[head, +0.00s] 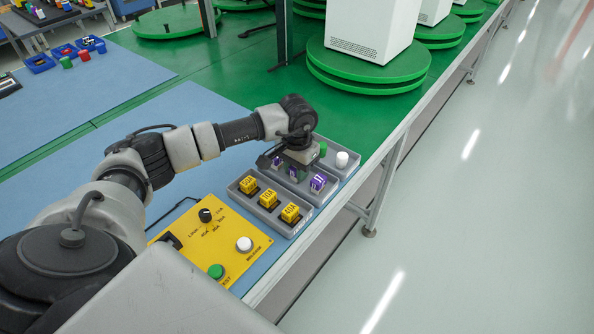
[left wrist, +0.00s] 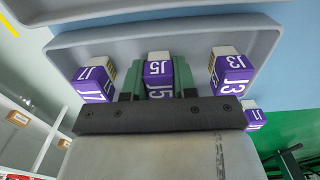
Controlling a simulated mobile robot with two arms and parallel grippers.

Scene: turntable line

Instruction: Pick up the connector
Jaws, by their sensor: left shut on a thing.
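In the left wrist view the green fingers of my left gripper (left wrist: 159,83) are shut on the purple connector marked J5 (left wrist: 159,75), one finger on each side. I cannot tell whether it is clear of the grey tray (left wrist: 195,42). A purple connector that seems to read J7 (left wrist: 94,84) is to its left and J3 (left wrist: 231,75) to its right. In the head view my left gripper (head: 297,170) points down over the middle of the tray. Purple connectors show on either side of it, one at the near right (head: 318,182). My right gripper is not in view.
A tray with a green and a white round piece (head: 342,159) is behind. Green turntables (head: 368,70) carry white units farther back.

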